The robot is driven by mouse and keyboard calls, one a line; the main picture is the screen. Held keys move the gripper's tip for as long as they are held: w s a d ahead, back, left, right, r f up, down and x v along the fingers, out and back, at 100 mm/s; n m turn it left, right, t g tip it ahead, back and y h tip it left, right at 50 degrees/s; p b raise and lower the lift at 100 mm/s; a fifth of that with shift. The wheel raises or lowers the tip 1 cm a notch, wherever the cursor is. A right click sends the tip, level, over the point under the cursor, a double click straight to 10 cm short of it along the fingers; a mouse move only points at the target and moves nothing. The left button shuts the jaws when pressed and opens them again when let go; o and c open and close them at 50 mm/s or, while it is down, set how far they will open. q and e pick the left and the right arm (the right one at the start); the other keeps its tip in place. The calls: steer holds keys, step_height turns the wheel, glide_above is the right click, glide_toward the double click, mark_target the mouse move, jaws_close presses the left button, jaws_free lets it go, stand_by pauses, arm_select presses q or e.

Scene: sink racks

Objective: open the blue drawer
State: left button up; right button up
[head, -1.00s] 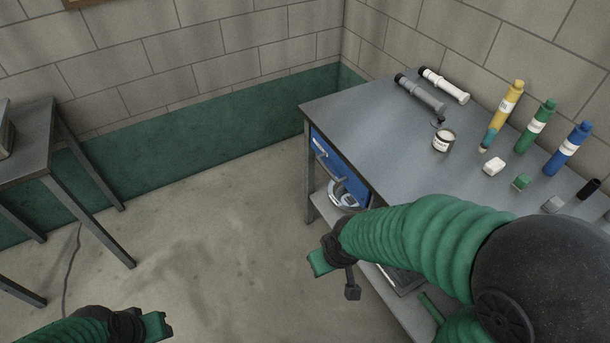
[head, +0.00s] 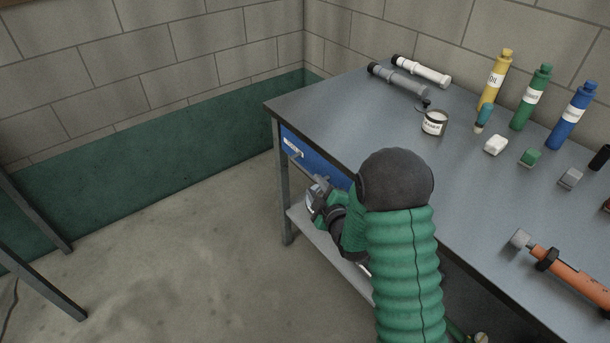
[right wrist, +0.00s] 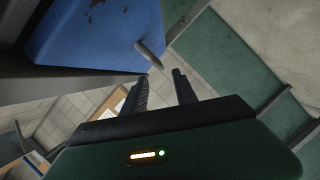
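The blue drawer (head: 318,160) is set under the left end of the grey workbench top and looks shut. Its scuffed blue front also shows at the upper left of the right wrist view (right wrist: 90,32). A grey bar handle (right wrist: 149,55) sticks out from that front. My right gripper (head: 317,192) is at the drawer front, partly hidden by my arm in the head view. In the right wrist view its two fingers (right wrist: 159,76) are apart with nothing between them, and the handle lies just ahead of the tips. My left gripper is out of view.
The workbench (head: 350,115) carries grey and white tubes, a labelled jar (head: 433,122), several bottles, small blocks and an orange tool (head: 568,275). A lower shelf (head: 325,245) runs beneath. Open floor (head: 170,265) lies to the left, with another table's legs at the far left.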

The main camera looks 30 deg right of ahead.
mark_target(305, 173)
steer(key=b+x, duration=0.1)
steer(key=x, duration=0.8)
steer(key=shift+d+f, duration=0.15)
steer(key=shift+f, duration=0.05)
steer(key=shift+w, duration=0.25)
jaws_close()
steer(key=shift+f, duration=0.1)
stand_by(0.6)
